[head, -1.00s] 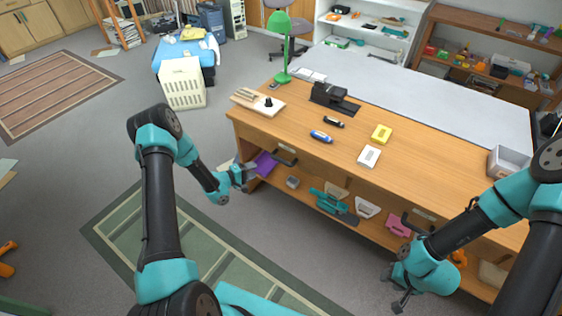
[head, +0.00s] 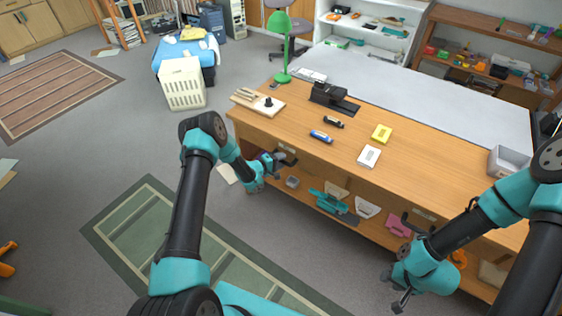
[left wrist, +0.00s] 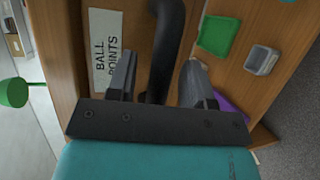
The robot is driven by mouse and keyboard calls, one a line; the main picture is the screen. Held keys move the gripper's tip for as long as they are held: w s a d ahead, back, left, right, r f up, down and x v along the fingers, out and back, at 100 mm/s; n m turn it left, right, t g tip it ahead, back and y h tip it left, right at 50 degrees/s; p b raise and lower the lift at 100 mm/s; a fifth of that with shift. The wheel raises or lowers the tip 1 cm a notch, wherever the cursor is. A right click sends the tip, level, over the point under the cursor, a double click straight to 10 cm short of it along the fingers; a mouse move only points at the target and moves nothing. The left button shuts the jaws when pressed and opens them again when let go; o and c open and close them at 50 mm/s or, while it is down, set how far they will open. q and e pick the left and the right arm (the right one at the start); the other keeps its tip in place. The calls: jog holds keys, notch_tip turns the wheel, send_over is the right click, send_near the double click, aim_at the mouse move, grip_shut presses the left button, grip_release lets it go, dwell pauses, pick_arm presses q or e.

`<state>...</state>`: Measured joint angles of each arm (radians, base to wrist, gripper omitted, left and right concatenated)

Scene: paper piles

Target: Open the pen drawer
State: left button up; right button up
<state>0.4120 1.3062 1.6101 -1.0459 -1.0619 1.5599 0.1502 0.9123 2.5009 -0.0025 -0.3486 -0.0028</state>
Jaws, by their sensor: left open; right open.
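A drawer front with a white label reading "BALL POINTS" (left wrist: 106,47) fills the upper left of the left wrist view. Its dark bar handle (left wrist: 166,45) runs down between the fingers of my left gripper (left wrist: 158,82). The fingers are open, one on each side of the handle; I cannot tell if either touches it. In the head view my left gripper (head: 281,160) is at the desk's front below the top, partly hiding this handle. The drawer looks shut. My right gripper (head: 401,298) is open and empty, low in front of the desk's right part.
The wooden desk top (head: 420,170) holds a blue marker (head: 321,136), a black marker (head: 333,122), a yellow pile (head: 382,134) and a white pile (head: 369,156). A second drawer handle (head: 413,223) is further right. The lower shelf holds several items, including a teal one (head: 328,201).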

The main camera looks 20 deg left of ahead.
pick_arm(q)
jog(key=shift+w+d, duration=0.1)
grip_shut()
dwell(0.5)
